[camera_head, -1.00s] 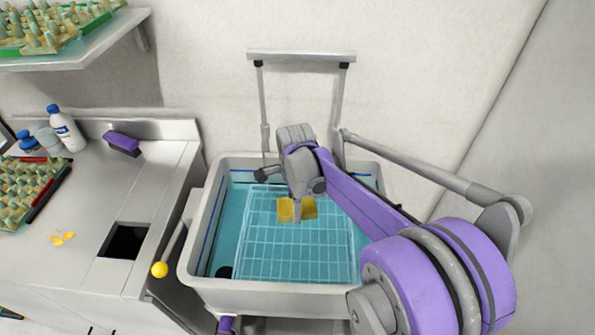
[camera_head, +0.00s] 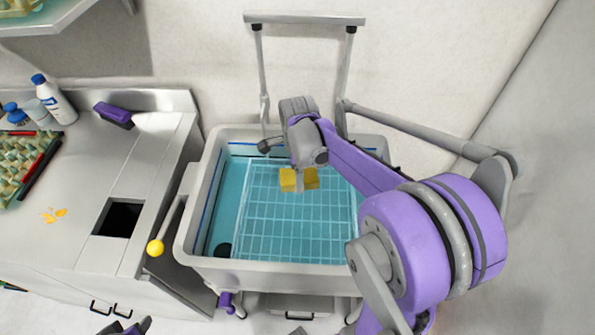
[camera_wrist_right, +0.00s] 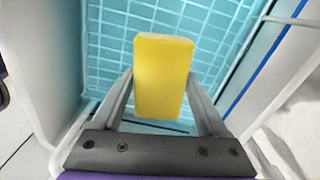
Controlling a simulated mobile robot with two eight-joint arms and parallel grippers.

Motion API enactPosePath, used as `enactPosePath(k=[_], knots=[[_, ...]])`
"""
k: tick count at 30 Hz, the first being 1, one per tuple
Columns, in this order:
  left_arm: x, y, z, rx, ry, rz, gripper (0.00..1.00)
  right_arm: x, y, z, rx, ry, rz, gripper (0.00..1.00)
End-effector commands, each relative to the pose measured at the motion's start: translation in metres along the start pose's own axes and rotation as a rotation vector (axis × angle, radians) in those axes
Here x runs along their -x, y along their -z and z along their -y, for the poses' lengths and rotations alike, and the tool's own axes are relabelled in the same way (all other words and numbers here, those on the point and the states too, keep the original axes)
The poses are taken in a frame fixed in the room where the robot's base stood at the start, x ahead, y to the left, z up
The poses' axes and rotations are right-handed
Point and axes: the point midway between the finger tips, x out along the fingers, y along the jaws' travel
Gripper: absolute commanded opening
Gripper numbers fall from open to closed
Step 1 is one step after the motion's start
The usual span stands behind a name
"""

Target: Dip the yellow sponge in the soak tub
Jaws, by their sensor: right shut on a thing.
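The yellow sponge (camera_head: 311,178) is held over the soak tub (camera_head: 270,274), a pale grey basin with blue water and a wire grid. My right gripper (camera_head: 299,181) is shut on the sponge, with one finger on each side of it in the right wrist view (camera_wrist_right: 162,95). The sponge (camera_wrist_right: 163,60) is above the grid, inside the tub's outline. I cannot tell whether it touches the water. A dark part of my left gripper (camera_head: 128,328) shows at the bottom edge, cut off, so its opening is unclear.
A steel counter (camera_head: 150,150) stands left of the tub with a square hole (camera_head: 118,218), a purple brush (camera_head: 114,114), bottles (camera_head: 55,100) and an egg tray (camera_head: 18,170). A handle frame (camera_head: 303,18) rises behind the tub.

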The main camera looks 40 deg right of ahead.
Motion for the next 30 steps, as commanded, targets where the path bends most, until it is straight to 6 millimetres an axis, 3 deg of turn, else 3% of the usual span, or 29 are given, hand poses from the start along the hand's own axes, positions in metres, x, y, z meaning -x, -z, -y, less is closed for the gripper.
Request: enactPosePath(k=[6,30], knots=[[-0.015,-0.018,0.000,0.000,0.000,0.016,0.50,-0.026,0.001,-0.001,0.000,-0.002,-0.001,0.32],[-0.061,-0.063,0.000,0.000,0.000,0.050,0.50,-0.101,0.000,0.000,0.000,0.000,0.000,0.32]])
